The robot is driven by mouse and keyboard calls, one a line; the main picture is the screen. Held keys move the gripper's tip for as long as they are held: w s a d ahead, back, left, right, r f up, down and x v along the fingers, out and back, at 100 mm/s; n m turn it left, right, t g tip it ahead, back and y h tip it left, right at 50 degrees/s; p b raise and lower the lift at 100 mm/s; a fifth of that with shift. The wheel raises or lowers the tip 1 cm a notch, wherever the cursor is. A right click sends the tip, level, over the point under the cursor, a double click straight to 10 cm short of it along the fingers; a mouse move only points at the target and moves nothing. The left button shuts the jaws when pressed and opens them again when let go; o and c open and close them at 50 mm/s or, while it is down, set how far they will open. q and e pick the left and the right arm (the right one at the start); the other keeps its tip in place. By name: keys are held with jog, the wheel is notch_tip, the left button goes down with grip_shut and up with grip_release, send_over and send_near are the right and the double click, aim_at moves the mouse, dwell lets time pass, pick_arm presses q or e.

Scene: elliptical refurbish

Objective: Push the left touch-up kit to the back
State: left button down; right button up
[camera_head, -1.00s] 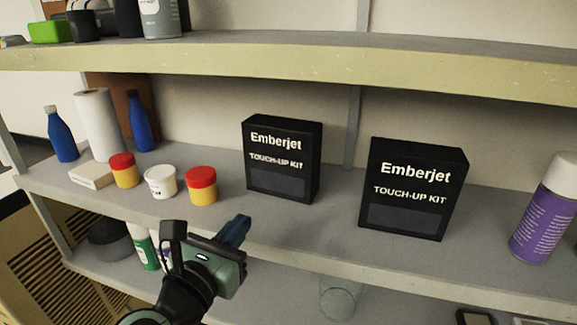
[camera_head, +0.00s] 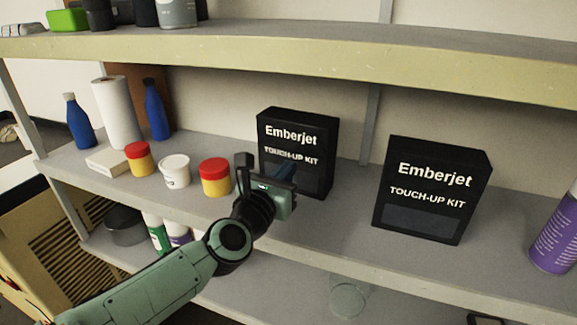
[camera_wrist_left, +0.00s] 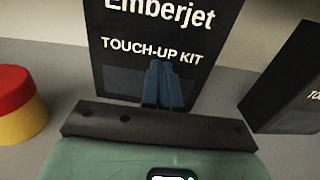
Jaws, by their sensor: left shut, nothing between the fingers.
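The left touch-up kit (camera_head: 292,131) is a black upright box with white "Emberjet" lettering, standing on the middle shelf. A matching right touch-up kit (camera_head: 433,190) stands apart to its right. My left gripper (camera_head: 283,186) is in front of the left kit's lower face and hides part of it. In the left wrist view, the blue fingers (camera_wrist_left: 163,86) are together, empty, pointing at the left kit's front (camera_wrist_left: 120,70) below its lettering. I cannot tell whether they touch it. The right kit (camera_wrist_left: 288,90) shows at that view's right edge. My right gripper is not in view.
A red-lidded yellow jar (camera_head: 215,177) stands just left of my gripper, with a white tub (camera_head: 174,171) and another such jar (camera_head: 139,159) beyond. A purple spray can (camera_head: 557,235) stands far right. The upper shelf (camera_head: 300,62) overhangs. Shelf surface between the kits is clear.

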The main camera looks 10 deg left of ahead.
pick_arm(q)
jog(key=shift+w+d, duration=0.15)
jog(key=shift+w, duration=0.5)
jog(key=p+x, duration=0.1)
jog(key=x, duration=0.7)
jog(key=shift+w+d, duration=0.1)
jog(key=shift+w, duration=0.25)
jog(key=shift+s, duration=0.1)
